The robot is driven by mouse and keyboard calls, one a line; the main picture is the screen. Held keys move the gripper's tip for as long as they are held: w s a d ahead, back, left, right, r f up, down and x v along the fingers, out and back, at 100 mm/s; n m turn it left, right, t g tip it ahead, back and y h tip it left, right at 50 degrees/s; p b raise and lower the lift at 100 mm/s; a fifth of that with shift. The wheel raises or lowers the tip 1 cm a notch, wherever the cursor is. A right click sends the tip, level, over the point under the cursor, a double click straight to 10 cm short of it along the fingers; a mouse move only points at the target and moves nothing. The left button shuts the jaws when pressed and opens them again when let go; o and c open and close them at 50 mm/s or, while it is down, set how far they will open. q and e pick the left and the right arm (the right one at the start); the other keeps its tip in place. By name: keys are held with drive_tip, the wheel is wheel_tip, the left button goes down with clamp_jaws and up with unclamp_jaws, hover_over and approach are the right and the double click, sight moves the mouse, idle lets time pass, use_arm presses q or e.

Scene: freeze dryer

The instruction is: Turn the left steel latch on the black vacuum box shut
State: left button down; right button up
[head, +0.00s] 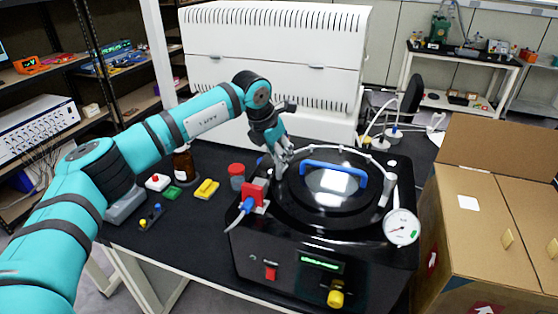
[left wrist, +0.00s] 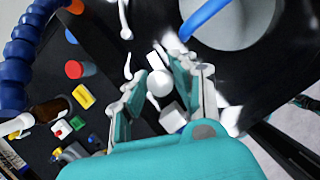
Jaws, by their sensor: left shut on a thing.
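The black vacuum box (head: 300,262) stands on the dark bench, its round lid closed and topped by a blue handle (head: 335,172). My left gripper (head: 281,156) is at the lid's left rear edge, shut on the left steel latch. The fingers hide most of the latch in the head view. In the left wrist view, the gripper (left wrist: 158,82) has its fingers on either side of pale metal parts; the latch's exact angle cannot be told. The right steel latch (head: 386,188) shows at the lid's right edge. My right gripper is not in view.
A red block with a blue plug (head: 254,194) sits close in front of my left gripper. A pressure gauge (head: 401,227) is at the box's right front. A red-capped jar (head: 237,174), a brown bottle (head: 184,165) and small coloured items lie left. Cardboard boxes (head: 480,225) stand right.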

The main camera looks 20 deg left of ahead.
use_arm(q)
drive_tip(key=m+h, duration=0.1)
drive_tip(key=m, duration=0.1)
drive_tip(key=shift+m+g+b, duration=0.3)
drive_tip(key=shift+m+b, duration=0.1)
drive_tip(key=m, duration=0.2)
drive_tip(key=shift+r+m+g+h, duration=0.1)
drive_tip(key=shift+m+g+h, duration=0.2)
drive_tip(key=shift+m+h, duration=0.1)
drive_tip(key=m, duration=0.2)
drive_tip(key=m+g+p, duration=0.1)
drive_tip(key=m, duration=0.1)
drive_tip(key=shift+r+g+h, duration=0.1)
drive_tip(key=shift+g+h, duration=0.2)
drive_tip(key=shift+w+m+g+p, duration=0.1)
drive_tip(key=shift+m+g+p, duration=0.65)
drive_tip(key=shift+m, duration=1.25)
drive_tip(key=c, duration=1.1)
unclamp_jaws()
drive_tip(key=shift+f, duration=0.25)
